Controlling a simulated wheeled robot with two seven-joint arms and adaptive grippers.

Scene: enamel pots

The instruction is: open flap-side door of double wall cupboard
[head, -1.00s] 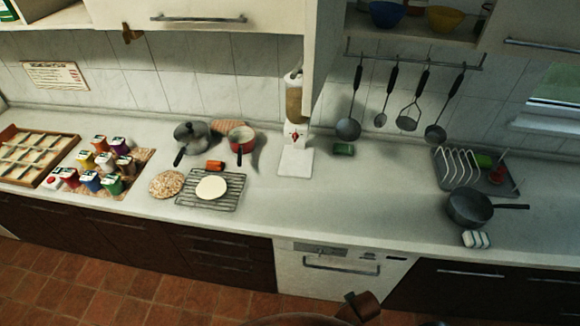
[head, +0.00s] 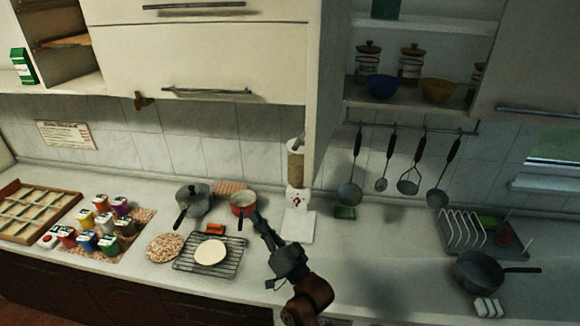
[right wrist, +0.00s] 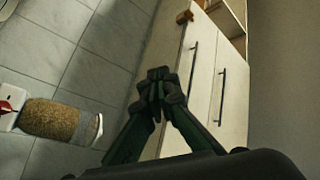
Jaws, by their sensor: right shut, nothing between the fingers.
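The double wall cupboard (head: 200,60) hangs above the counter, with two pale fronts one above the other. The lower front has a dark horizontal bar handle (head: 207,91); the upper one has its own handle (head: 195,5). Both fronts look closed. In the right wrist view the two handles stand side by side, the lower door's handle (right wrist: 192,68) nearer the fingers. My right gripper (head: 258,222) is shut and empty, over the counter near the red pot, below the cupboard and apart from it. It also shows in the right wrist view (right wrist: 157,75). My left gripper is out of view.
A cupboard side panel (head: 325,90) and hanging utensils (head: 409,180) are at right. A small brown piece (head: 143,101) sits under the cupboard.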

